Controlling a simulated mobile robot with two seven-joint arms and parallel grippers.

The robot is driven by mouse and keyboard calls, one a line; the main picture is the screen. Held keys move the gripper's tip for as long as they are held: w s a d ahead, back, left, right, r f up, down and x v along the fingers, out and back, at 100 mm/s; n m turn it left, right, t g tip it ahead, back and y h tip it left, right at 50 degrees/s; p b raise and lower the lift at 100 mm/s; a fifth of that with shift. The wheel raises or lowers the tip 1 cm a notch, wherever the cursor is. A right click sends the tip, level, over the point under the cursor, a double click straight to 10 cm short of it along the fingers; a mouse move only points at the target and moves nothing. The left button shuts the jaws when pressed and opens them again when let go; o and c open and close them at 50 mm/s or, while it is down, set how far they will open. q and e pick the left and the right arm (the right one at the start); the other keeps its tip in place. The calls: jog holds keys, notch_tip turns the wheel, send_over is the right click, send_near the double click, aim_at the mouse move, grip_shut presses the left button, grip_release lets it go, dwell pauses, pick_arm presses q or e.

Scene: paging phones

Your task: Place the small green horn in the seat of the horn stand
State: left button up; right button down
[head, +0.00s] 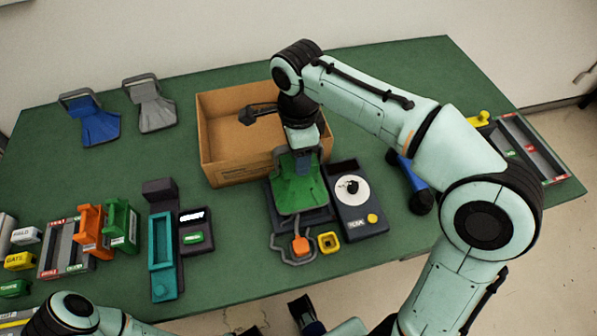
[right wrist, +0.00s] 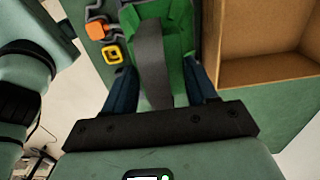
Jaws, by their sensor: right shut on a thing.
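The small green horn (head: 297,190) hangs below my right gripper (head: 303,158) in the head view, its wide flare toward the table's front. The gripper is shut on its grey handle, which shows between the dark blue fingers in the right wrist view (right wrist: 152,65). The horn is over a dark stand with a grey wire loop (head: 278,243) at its front; the horn hides most of that stand, and I cannot tell whether they touch. A dark piece at the bottom edge may be part of my left gripper (head: 305,312); its jaws are not clear.
An open cardboard box (head: 222,178) stands just behind. A dark unit with a white dial (head: 352,190) is close on the right, and a yellow square piece (head: 328,242) in front. A teal tray (head: 162,255) stands left. Blue (head: 95,122) and grey (head: 150,108) horns lie back left.

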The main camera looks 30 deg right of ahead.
jog(key=shift+f+b, duration=0.5)
jog(key=shift+f, duration=2.6)
jog(key=shift+f, duration=0.15)
jog(key=shift+c, duration=1.7)
grip_release()
notch_tip(320, 180, up, 12)
jog(key=p, duration=0.2)
jog(key=shift+r+p, duration=0.2)
jog(key=shift+p, duration=0.2)
